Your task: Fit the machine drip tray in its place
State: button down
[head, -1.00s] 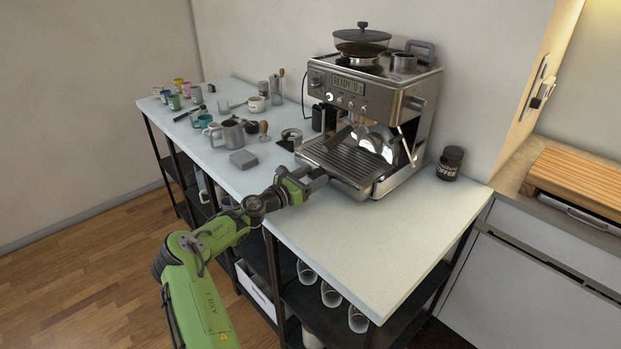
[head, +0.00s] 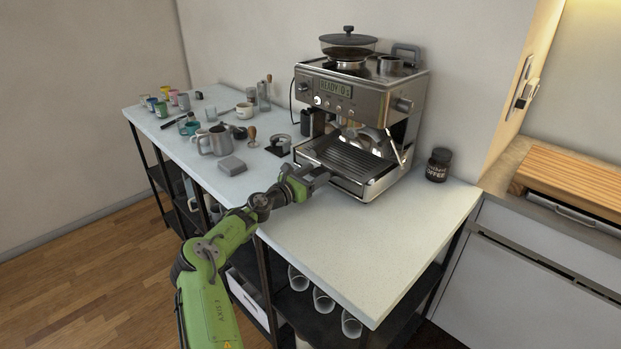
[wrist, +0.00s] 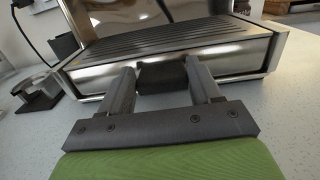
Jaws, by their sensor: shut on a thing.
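The drip tray (head: 352,158), with a dark slatted top and a shiny metal front, lies level in the base of the espresso machine (head: 352,95). My gripper (head: 318,176) reaches it from the front left. In the wrist view, my gripper (wrist: 160,78) has its two fingers on either side of a dark block (wrist: 162,76) at the middle of the tray's front and is shut on it. The slatted top (wrist: 165,38) runs back under the machine. The tray's rear end is hidden, and I cannot tell whether it sits fully home.
A coffee jar (head: 438,165) stands right of the machine. A grey block (head: 232,166), a steel jug (head: 213,140), a tamper (head: 252,136) and several cups stand to the left. The counter's front right part (head: 370,250) is clear.

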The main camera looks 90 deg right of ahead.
jog(key=shift+r, duration=0.15)
dwell(0.5)
jog(key=shift+c, duration=0.7)
grip_release()
jog(key=shift+f, duration=0.2)
jog(key=p+v, duration=0.2)
jog(key=v, duration=1.3)
jog(key=shift+w+a+p, duration=0.3)
